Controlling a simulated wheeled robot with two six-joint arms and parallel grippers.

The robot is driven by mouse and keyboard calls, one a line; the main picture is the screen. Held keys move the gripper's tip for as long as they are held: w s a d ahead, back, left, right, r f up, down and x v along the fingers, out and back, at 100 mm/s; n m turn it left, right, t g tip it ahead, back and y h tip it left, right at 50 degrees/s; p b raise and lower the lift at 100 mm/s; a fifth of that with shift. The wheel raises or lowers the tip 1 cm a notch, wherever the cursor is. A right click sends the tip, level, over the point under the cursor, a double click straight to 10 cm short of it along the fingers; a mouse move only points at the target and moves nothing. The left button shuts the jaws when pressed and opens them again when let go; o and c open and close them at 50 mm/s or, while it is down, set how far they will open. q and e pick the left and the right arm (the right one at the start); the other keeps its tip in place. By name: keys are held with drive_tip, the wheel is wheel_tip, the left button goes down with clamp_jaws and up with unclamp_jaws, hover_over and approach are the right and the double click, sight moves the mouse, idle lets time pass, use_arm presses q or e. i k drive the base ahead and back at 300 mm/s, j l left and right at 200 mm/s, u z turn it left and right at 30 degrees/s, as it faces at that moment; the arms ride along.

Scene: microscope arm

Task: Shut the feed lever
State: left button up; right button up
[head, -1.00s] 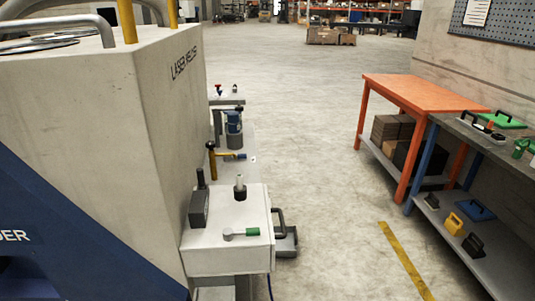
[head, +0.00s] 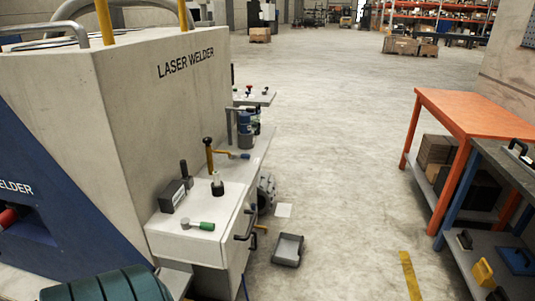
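A lever with a green grip (head: 207,226) lies flat on the top of a white box (head: 165,236) beside the laser welder, its grip pointing right. A second lever with a blue grip (head: 238,155) sits farther back, beside a yellow post with a black knob (head: 208,153). No readable label shows which one is the feed lever. Neither of my grippers is in view.
The laser welder (head: 150,115) fills the left. A dark ribbed object (head: 108,286) is at the lower left. A grey tray (head: 287,250) lies on the floor by the white box. An orange table (head: 470,112) stands right. The middle floor is clear.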

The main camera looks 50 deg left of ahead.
sight(243, 155)
drive_tip(key=i+l+u, duration=0.1)
drive_tip(key=i+u, duration=0.2)
drive_tip(key=i+l+u, duration=0.3)
drive_tip(key=i, duration=0.15)
drive_tip(key=i+j+u, duration=0.1)
drive_tip(key=i+u, duration=0.2)
drive_tip(key=u, duration=0.2)
drive_tip(key=i+u, duration=0.3)
drive_tip(key=u, duration=0.2)
drive_tip(key=i+l+u, duration=0.2)
drive_tip(key=u, duration=0.3)
drive_tip(key=i+l+u, duration=0.3)
drive_tip(key=u, duration=0.2)
